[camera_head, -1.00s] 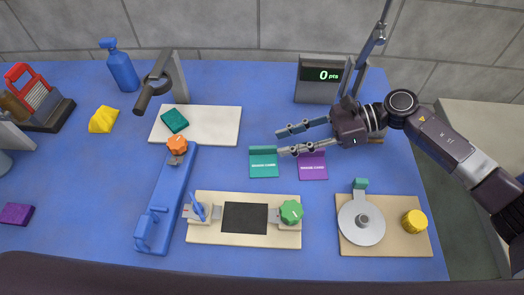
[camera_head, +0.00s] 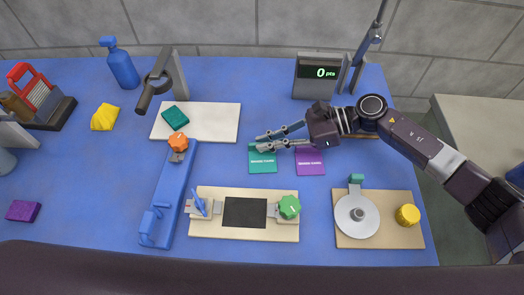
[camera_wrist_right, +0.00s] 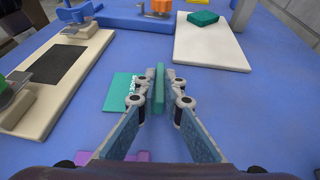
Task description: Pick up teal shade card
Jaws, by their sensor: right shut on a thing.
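The teal shade card (camera_head: 262,160) lies on the blue table, left of the purple shade card (camera_head: 310,162). My right gripper (camera_head: 262,141) reaches in from the right at the far edge of the teal card. In the right wrist view the right gripper (camera_wrist_right: 160,95) is shut on an upright teal part of the card, and the flat lettered face of the teal card (camera_wrist_right: 119,92) shows beside the fingers. In the head view the fingers partly hide the card's far edge. I cannot tell any lift. My left gripper is not in view.
Nearest the cards is a cream board with a black pad (camera_head: 245,212). A white board (camera_head: 215,120) with a teal block (camera_head: 175,117) lies behind left. A disc device (camera_head: 357,215) stands at front right, the points display (camera_head: 318,75) at the back.

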